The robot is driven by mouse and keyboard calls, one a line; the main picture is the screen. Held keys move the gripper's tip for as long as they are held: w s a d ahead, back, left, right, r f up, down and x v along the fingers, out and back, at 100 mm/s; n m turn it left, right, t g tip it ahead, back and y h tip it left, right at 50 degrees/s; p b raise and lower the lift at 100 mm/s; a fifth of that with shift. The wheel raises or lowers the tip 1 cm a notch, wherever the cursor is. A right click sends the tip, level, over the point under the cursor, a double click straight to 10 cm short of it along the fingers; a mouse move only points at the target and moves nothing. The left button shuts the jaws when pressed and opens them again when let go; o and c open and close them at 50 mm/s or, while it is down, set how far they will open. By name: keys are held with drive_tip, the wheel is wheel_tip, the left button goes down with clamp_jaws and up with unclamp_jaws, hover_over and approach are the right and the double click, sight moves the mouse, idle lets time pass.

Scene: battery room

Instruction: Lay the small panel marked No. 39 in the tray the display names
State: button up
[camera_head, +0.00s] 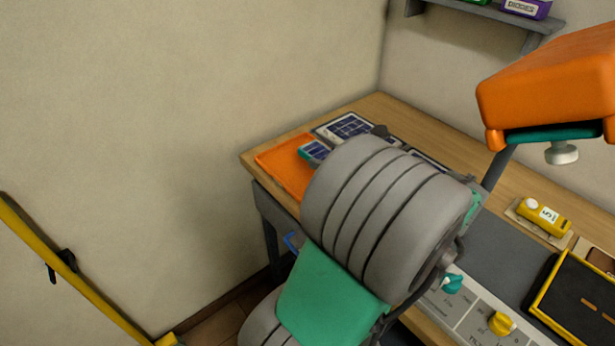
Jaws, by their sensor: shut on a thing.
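A small blue gridded panel with a teal edge (314,152) shows partly at the left of my arm, over or on an orange tray or mat (280,169) at the table's left end. I cannot tell if it is held or lying there. A larger white-framed blue panel (346,126) lies just behind it. The edge of another framed panel (429,158) shows to the right of my arm. No number 39 is readable. My grey ribbed arm covers the area in front of these, and my gripper's fingers are hidden. No readable display shows.
The wooden table (405,112) stands in the corner. An orange head with a white knob (552,85) overhangs its right side. A yellow device (543,216), a yellow-edged dark tray (577,305) and a panel with knobs (470,318) lie at right. A shelf (480,13) is above.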

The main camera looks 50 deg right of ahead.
sight(316, 151)
drive_tip(key=w+d+f, duration=0.2)
drive_tip(key=w+f, duration=0.1)
drive_tip(key=w, duration=0.1)
drive_tip(key=w+d+f, duration=0.2)
drive_tip(key=w+f, duration=0.1)
drive_tip(key=w, duration=0.1)
drive_tip(key=w+d+f, duration=0.2)
drive_tip(key=w+f, duration=0.2)
drive_tip(key=shift+d+b, duration=0.1)
drive_tip(key=shift+b, duration=0.25)
wheel_tip(316, 151, down, 3)
drive_tip(key=shift+w+d+f, duration=0.1)
drive_tip(key=o, duration=1.7)
